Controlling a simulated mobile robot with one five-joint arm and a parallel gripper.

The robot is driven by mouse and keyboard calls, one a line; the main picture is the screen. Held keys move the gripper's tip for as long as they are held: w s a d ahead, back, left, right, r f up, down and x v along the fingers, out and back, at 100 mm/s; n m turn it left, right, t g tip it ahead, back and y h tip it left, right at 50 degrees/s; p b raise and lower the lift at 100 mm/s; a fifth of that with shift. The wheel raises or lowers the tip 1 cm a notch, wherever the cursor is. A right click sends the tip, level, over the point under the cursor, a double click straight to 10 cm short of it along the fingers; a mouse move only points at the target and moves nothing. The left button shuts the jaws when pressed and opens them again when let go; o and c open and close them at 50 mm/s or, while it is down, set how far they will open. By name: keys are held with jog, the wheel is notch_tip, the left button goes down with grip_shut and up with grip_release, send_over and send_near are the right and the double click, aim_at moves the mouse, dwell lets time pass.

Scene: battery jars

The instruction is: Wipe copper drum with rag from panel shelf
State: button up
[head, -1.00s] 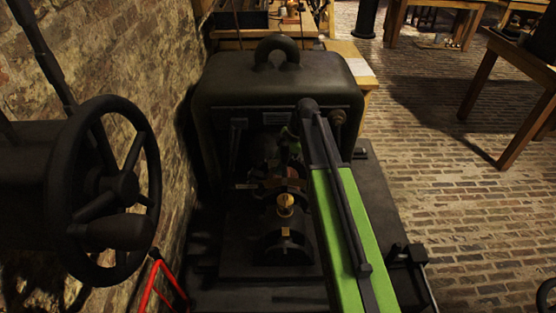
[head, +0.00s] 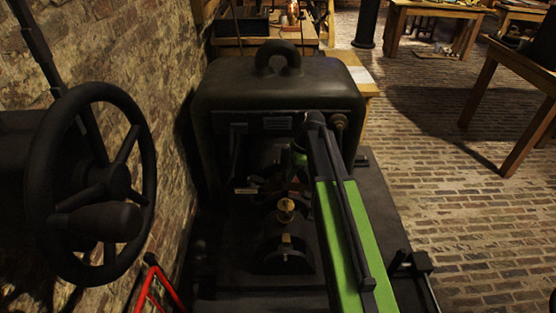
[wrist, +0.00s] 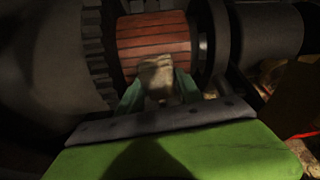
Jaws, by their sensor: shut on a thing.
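The copper drum (wrist: 148,38) is a reddish-brown striped cylinder in the upper middle of the wrist view, between dark machine parts. My gripper (wrist: 158,82) has its two green fingers shut on a small greyish-beige rag (wrist: 157,70). The rag overlaps the drum's lower edge in that view and looks to be at its surface; firm contact cannot be told. In the head view my green arm reaches into the open front of the dark machine (head: 280,90). The gripper, rag and most of the drum are hard to make out there in shadow.
A toothed dark ring (wrist: 92,60) lies left of the drum, and a dark disc and shaft lie right. A brass knob (head: 286,206) stands in front. A black handwheel (head: 95,185) and brick wall are at left. Brick floor (head: 440,190) is open at right.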

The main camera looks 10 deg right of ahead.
jog(key=a, duration=0.2)
jog(key=shift+w+a, duration=0.15)
jog(key=shift+a, duration=0.15)
jog(key=shift+w+d, duration=0.1)
jog(key=shift+w, duration=0.15)
jog(key=shift+d+f, duration=0.1)
jog(key=shift+f, duration=0.05)
jog(key=shift+s+d+r, duration=0.15)
jog(key=shift+d+r, duration=0.05)
jog(key=shift+d, duration=0.25)
jog(key=shift+s+d, duration=0.15)
jog(key=shift+d, duration=1)
jog(key=shift+w+a+f, duration=0.1)
jog(key=shift+w+a, duration=0.05)
jog(key=shift+a, duration=0.65)
jog(key=shift+w+a+f, duration=0.1)
jog(key=shift+a, duration=0.7)
jog(key=r+p, duration=0.2)
jog(key=r, duration=0.1)
jog(key=r+p, duration=0.1)
jog(key=p, duration=0.1)
jog(key=shift+a+r, duration=0.25)
notch_tip(320, 180, up, 4)
jog(key=p, duration=0.3)
jog(key=shift+f, duration=0.25)
